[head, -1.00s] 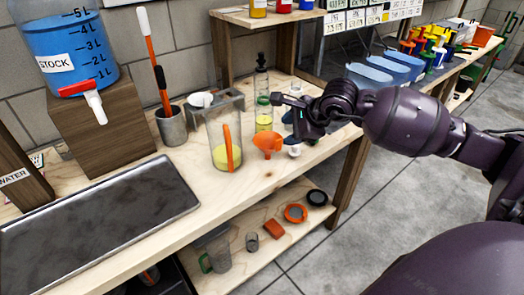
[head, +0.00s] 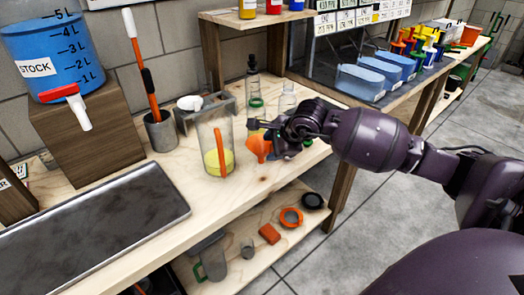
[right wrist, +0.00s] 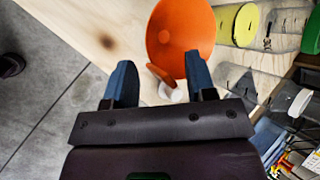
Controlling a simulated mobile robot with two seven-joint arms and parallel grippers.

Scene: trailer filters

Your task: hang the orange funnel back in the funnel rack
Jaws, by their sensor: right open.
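The orange funnel (head: 259,147) stands on the wooden bench, right of a clear pitcher with yellow liquid. In the right wrist view the funnel (right wrist: 182,30) lies ahead of the fingertips, its wide cone turned to the camera and its handle tab pointing back between the fingers. My right gripper (head: 266,132) is beside the funnel and partly covers it. In the right wrist view my right gripper (right wrist: 158,62) is open with nothing clamped. A grey stand (head: 226,104) behind the pitcher, with a white funnel-like piece on it, looks like the funnel rack. My left gripper is not in view.
The clear pitcher (head: 213,135) stands close left of the funnel. Clear bottles (head: 253,80) stand behind it. A metal cup with a brush (head: 160,132) and a dark tray (head: 95,225) are farther left. Bare bench lies in front of the funnel.

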